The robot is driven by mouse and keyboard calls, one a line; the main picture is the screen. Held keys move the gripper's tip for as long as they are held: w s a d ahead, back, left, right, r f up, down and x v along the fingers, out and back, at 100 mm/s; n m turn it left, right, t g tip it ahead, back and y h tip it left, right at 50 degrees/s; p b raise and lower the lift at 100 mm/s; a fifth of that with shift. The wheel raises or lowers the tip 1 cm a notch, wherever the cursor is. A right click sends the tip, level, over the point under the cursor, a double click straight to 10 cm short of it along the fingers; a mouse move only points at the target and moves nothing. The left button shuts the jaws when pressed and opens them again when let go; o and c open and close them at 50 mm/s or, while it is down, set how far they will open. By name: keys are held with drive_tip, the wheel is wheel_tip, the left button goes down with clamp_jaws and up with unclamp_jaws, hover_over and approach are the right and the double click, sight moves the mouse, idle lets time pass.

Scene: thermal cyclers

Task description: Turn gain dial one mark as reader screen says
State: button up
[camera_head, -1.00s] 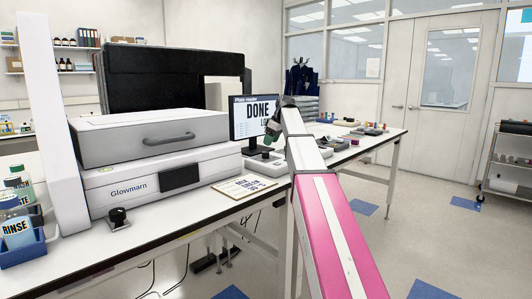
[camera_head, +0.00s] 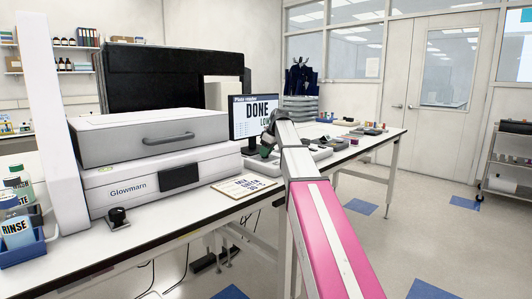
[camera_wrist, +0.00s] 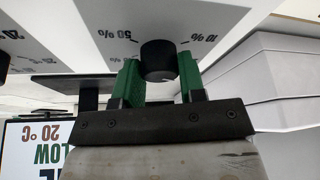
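A black round dial (camera_wrist: 158,60) stands on a pale panel in the wrist view, with upside-down marks "50 %" and "10 %" on either side. My gripper (camera_wrist: 159,78) has green fingers, one on each side of this dial. The fingers stand apart, and I cannot tell whether they touch it. In the head view my gripper (camera_head: 268,146) is at the bench in front of the reader screen (camera_head: 254,116), which shows "Plate reader", "DONE" and a partly covered "LO". The screen also shows in part, upside down, in the wrist view (camera_wrist: 35,145), with "LOW" and "20 °C".
The Glowmarn machine (camera_head: 150,170) fills the bench's left part. Blue-crated rinse bottles (camera_head: 18,232) stand far left. Another dark knob (camera_wrist: 3,66) shows at the wrist view's edge.

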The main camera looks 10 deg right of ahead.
drive_tip(key=shift+m, duration=0.4)
drive_tip(key=m+h, duration=0.1)
drive_tip(key=m, duration=0.1)
drive_tip(key=m+t, duration=0.1)
drive_tip(key=m, duration=0.1)
drive_tip(key=shift+s+a+m+h, duration=0.1)
drive_tip(key=shift+m+h, duration=0.3)
drive_tip(key=m+h, duration=0.1)
drive_tip(key=m, duration=0.2)
drive_tip(key=m+t+h, duration=0.1)
drive_tip(key=m, duration=0.2)
drive_tip(key=shift+a, duration=0.1)
idle(0.3)
drive_tip(key=o, duration=0.9)
drive_tip(key=v, duration=1.1)
drive_tip(key=shift+a, duration=0.2)
